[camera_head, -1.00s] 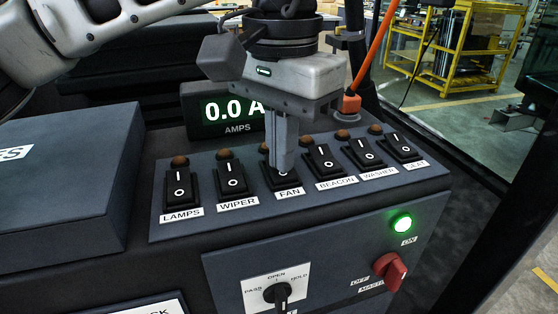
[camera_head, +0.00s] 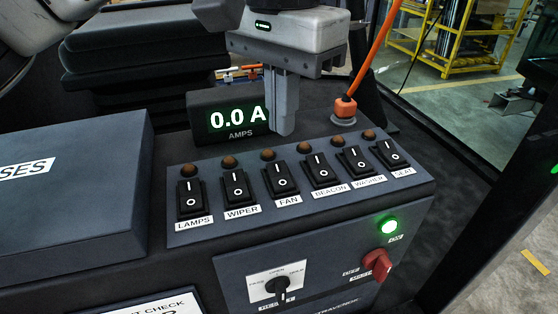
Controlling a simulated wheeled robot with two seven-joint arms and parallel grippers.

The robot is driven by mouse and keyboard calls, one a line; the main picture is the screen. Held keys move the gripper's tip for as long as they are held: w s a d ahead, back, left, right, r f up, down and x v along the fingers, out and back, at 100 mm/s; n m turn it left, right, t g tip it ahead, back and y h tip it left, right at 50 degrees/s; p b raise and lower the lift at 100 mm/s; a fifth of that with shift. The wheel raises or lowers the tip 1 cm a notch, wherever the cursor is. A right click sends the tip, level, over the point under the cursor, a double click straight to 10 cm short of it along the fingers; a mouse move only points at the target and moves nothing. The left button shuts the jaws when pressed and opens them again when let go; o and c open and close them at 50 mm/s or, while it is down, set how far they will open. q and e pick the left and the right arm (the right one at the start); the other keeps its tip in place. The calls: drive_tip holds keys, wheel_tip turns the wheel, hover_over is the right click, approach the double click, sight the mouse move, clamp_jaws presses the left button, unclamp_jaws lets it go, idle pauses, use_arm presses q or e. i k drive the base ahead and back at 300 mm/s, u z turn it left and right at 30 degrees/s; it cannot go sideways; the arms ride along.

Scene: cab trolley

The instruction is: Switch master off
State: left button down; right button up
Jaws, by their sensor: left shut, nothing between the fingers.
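The red master knob (camera_head: 377,264) is on the front face of the console at the lower right, with small labels beside it too blurred to read. A round green lamp (camera_head: 389,226) glows just above it. My left gripper (camera_head: 283,130) is shut and empty. Its fingers point down above the back edge of the switch panel, behind the fan switch (camera_head: 280,179), apart from the knob. The amps display (camera_head: 231,119) reads 0.0 A. My right gripper is not in view.
Rocker switches labelled lamps (camera_head: 191,198), wiper, fan, beacon, washer and seat line the sloped panel, each with an unlit brown lamp. A rotary selector (camera_head: 281,287) sits left of the knob. A large box (camera_head: 75,190) stands left.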

sight(378, 260)
drive_tip(key=k, duration=1)
